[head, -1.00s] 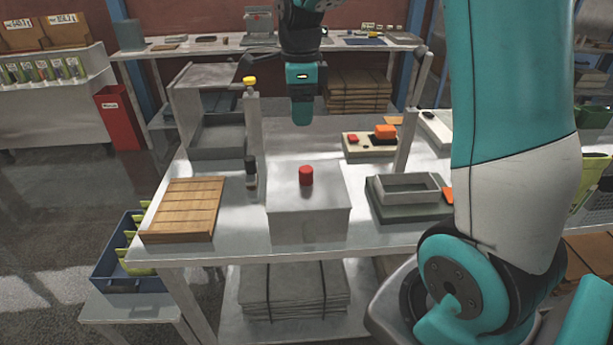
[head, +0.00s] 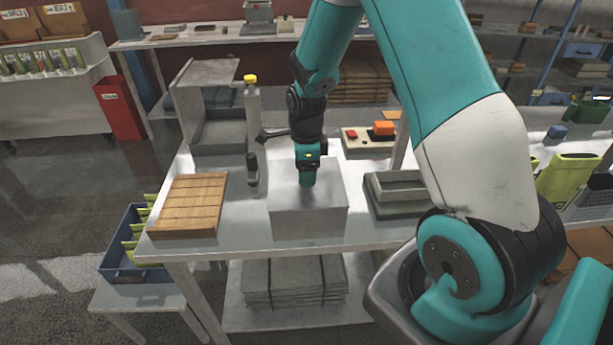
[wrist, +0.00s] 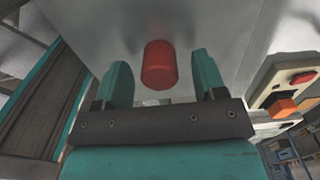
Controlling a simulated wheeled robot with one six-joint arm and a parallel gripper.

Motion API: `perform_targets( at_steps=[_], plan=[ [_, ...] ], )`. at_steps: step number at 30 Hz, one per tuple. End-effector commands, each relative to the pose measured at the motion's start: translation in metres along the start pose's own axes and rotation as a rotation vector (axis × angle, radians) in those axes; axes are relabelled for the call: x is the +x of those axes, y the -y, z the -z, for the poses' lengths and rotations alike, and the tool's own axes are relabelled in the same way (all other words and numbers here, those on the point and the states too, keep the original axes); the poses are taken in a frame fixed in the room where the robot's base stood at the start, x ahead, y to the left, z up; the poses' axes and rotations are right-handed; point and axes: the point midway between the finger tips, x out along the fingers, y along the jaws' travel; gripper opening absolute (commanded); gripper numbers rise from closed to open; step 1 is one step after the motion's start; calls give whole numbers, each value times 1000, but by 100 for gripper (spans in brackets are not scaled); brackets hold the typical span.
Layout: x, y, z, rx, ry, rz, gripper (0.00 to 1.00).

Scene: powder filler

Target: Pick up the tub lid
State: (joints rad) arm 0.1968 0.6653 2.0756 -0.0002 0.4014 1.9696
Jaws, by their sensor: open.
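The tub lid (head: 330,182) is a flat grey top on the grey box-shaped tub (head: 306,222) in the middle of the table. Its red knob (wrist: 160,62) shows in the wrist view, with the pale lid surface (wrist: 95,35) around it. In the head view the knob is hidden by my gripper (head: 307,178), which points down over the lid. In the wrist view my gripper (wrist: 160,76) is open, with one teal finger on each side of the knob and visible gaps on both sides. I cannot tell how deep the fingers reach beside the knob.
A slatted wooden board (head: 186,205) lies left of the tub, with a small dark bottle-like object (head: 252,172) between. A grey tray (head: 398,190) stands close on the right. A post with a yellow top (head: 251,100) rises behind. A control box with red and orange buttons (head: 362,142) is behind right.

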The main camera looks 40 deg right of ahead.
Motion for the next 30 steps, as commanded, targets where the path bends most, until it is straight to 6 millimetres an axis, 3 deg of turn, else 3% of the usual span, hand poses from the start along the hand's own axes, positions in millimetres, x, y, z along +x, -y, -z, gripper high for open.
perform_targets(
  at_steps=[4,11,18,30],
  plan=[
    [11,0,0,0,1,-1,64],
    [12,0,-1,0,1,1,62],
    [12,0,-1,0,1,0,7],
    [6,0,-1,0,2,2,5]
  ],
)
